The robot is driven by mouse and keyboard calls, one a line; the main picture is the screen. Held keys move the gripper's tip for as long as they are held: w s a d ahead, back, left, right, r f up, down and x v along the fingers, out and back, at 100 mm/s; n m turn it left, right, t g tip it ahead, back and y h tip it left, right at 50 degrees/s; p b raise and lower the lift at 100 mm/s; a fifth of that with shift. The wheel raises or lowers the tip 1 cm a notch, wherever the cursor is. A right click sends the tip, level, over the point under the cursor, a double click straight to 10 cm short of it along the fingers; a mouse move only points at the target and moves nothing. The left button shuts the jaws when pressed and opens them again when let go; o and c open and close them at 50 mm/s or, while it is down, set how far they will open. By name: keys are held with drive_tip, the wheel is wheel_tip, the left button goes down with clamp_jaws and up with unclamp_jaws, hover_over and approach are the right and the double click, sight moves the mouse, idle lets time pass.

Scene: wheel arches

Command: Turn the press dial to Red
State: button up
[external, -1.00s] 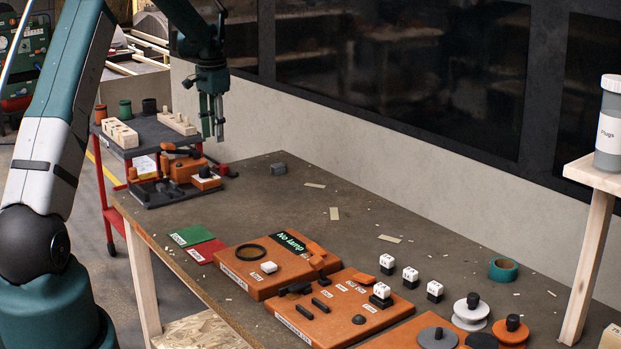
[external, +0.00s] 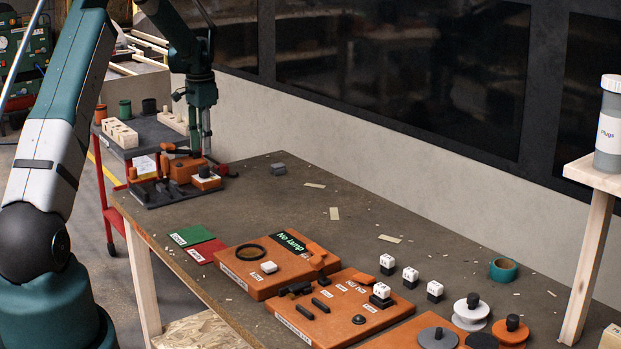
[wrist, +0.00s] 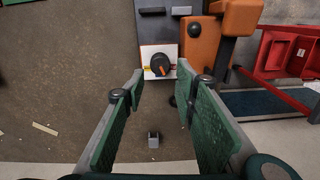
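The press (external: 180,171) is an orange machine on a dark base at the far left end of the bench. Its dial (wrist: 160,64) is a round black knob with an orange pointer mark, on a white plate with coloured edge marks too small to read. In the external view the dial (external: 204,172) sits on the press's right-hand orange block. My gripper (external: 201,146) points down just above the dial, apparently clear of it. In the wrist view my gripper (wrist: 160,78) is open, its green fingers apart with the dial between and beyond their tips.
The press's orange column and arm (wrist: 237,18) stand close to the right finger in the wrist view. A small grey block (external: 278,169) lies on the bench. Green (external: 190,235) and red (external: 205,251) mats and orange panels (external: 282,265) are nearer.

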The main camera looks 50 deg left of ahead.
sight(204, 167)
drive_tip(key=shift+f, duration=3.55)
drive_tip(key=c, duration=0.6)
drive_tip(key=shift+c, duration=0.2)
